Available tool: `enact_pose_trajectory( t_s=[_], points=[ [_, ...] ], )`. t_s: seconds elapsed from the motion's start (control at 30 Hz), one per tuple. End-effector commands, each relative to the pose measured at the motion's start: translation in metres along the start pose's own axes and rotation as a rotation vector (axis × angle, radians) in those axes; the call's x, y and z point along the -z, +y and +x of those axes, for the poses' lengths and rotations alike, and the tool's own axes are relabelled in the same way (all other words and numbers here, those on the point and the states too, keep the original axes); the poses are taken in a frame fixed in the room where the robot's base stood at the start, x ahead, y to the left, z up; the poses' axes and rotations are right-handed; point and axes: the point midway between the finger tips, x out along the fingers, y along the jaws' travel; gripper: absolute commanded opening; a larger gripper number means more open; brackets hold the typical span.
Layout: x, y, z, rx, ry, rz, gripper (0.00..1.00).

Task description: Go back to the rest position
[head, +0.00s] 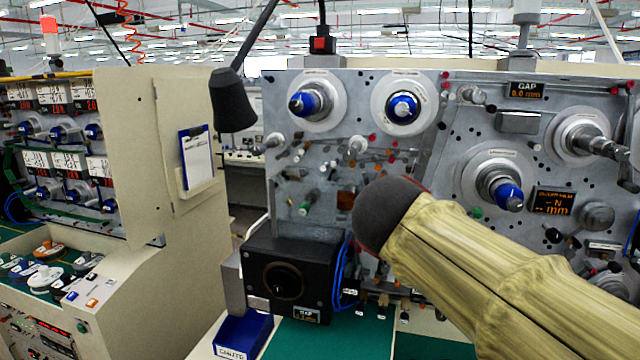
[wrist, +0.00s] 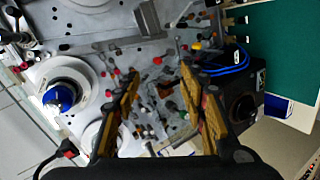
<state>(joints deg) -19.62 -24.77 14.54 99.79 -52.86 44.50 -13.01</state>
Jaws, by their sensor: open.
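My gripper (wrist: 158,74) shows in the wrist view with its two padded fingers spread apart and nothing between them. It faces the grey machine panel (wrist: 110,20), which fills much of that view. In the head view my sleeved arm reaches in from the lower right, and its dark rounded end covers part of the panel (head: 340,110). The fingers cannot be made out in the head view. Spindles with blue hubs (head: 403,107) stand on the panel; one blue hub (wrist: 62,95) also shows at the left of the wrist view.
A black gauge box (head: 285,275) stands below the panel, left of my arm. A blue bin (head: 242,335) sits in front of it by the green mat (head: 325,340). A beige cabinet (head: 130,150) stands at left. A dark lamp head (head: 232,100) hangs near the panel's left edge.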

Motion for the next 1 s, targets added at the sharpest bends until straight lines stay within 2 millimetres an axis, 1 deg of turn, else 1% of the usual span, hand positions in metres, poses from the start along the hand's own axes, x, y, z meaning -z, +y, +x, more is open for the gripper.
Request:
enact_pose_trajectory(
  t_s=[0.03,0.07,0.1,0.17,0.2,0.27,0.3,0.37,0.4,0.5,0.53,0.6,0.67,0.7,0.8,1.0],
  points=[
    [-0.018,-0.028,-0.001,0.067,-0.023,0.072,0.42],
    [-0.029,-0.047,-0.002,0.111,-0.039,0.12,0.42],
    [-0.042,-0.071,-0.004,0.167,-0.062,0.183,0.42],
    [-0.063,-0.106,-0.01,0.248,-0.1,0.279,0.42],
    [-0.077,-0.131,-0.015,0.301,-0.13,0.345,0.42],
    [-0.097,-0.165,-0.026,0.375,-0.172,0.444,0.42],
    [-0.11,-0.188,-0.034,0.424,-0.204,0.51,0.42],
    [-0.128,-0.221,-0.047,0.491,-0.249,0.608,0.42],
    [-0.139,-0.241,-0.056,0.531,-0.278,0.672,0.42],
    [-0.162,-0.285,-0.079,0.614,-0.34,0.815,0.42],
    [-0.167,-0.296,-0.085,0.632,-0.355,0.853,0.42],
    [-0.18,-0.316,-0.097,0.659,-0.377,0.925,0.42],
    [-0.19,-0.324,-0.103,0.66,-0.388,0.97,0.42],
    [-0.195,-0.324,-0.105,0.647,-0.389,0.986,0.42],
    [-0.201,-0.314,-0.107,0.616,-0.381,1.012,0.42],
    [-0.204,-0.311,-0.106,0.605,-0.386,1.024,0.42]
  ],
)
